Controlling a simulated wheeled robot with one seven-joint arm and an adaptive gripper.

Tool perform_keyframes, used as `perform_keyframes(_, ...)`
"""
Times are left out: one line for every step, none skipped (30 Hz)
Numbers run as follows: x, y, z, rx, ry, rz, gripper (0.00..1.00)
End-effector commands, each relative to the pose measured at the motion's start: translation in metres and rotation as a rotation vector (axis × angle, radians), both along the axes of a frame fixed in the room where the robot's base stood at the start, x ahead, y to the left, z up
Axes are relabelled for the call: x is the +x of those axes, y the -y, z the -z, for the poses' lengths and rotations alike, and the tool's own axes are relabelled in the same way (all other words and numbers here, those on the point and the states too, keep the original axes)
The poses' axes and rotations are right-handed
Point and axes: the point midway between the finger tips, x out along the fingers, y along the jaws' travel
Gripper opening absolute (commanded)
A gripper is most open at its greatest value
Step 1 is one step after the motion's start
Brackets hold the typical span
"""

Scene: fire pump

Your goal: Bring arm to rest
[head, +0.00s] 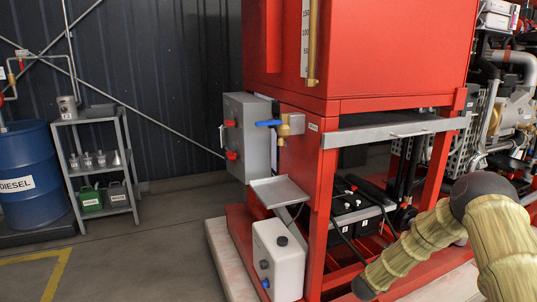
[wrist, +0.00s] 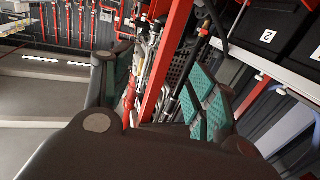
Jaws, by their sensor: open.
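My arm (head: 430,240), in a ribbed yellowish cover with a dark joint, reaches into the lower right of the head view, in front of the red pump frame (head: 325,220). My gripper (wrist: 158,85) shows in the wrist view. Its two dark fingers with teal pads stand apart with nothing held between them. A red bar and pipework show beyond the gap. The head view does not clearly show the gripper.
Batteries (head: 350,215) sit inside. A shelf (head: 95,165) and a blue diesel drum (head: 30,180) stand left; floor between is clear.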

Motion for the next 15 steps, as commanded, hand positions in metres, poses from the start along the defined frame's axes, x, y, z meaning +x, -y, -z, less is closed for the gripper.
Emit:
perform_keyframes(-0.003, -0.008, 0.009, 0.008, -0.017, -0.022, 0.58)
perform_keyframes(-0.004, -0.013, 0.013, 0.014, -0.025, -0.034, 0.58)
perform_keyframes(-0.006, -0.018, 0.018, 0.020, -0.035, -0.051, 0.58)
perform_keyframes(-0.008, -0.023, 0.022, 0.026, -0.044, -0.064, 0.58)
perform_keyframes(-0.010, -0.027, 0.026, 0.032, -0.054, -0.077, 0.58)
perform_keyframes(-0.013, -0.033, 0.032, 0.040, -0.068, -0.096, 0.58)
perform_keyframes(-0.015, -0.038, 0.037, 0.046, -0.078, -0.110, 0.58)
perform_keyframes(-0.018, -0.043, 0.042, 0.053, -0.089, -0.124, 0.58)
perform_keyframes(-0.022, -0.050, 0.049, 0.064, -0.107, -0.146, 0.58)
perform_keyframes(-0.025, -0.055, 0.054, 0.071, -0.118, -0.160, 0.58)
perform_keyframes(-0.029, -0.060, 0.061, 0.080, -0.134, -0.177, 0.58)
perform_keyframes(-0.035, -0.068, 0.069, 0.091, -0.154, -0.200, 0.58)
perform_keyframes(-0.040, -0.075, 0.076, 0.101, -0.171, -0.220, 0.58)
perform_keyframes(-0.046, -0.081, 0.083, 0.113, -0.189, -0.239, 0.58)
perform_keyframes(-0.055, -0.091, 0.093, 0.130, -0.217, -0.267, 0.58)
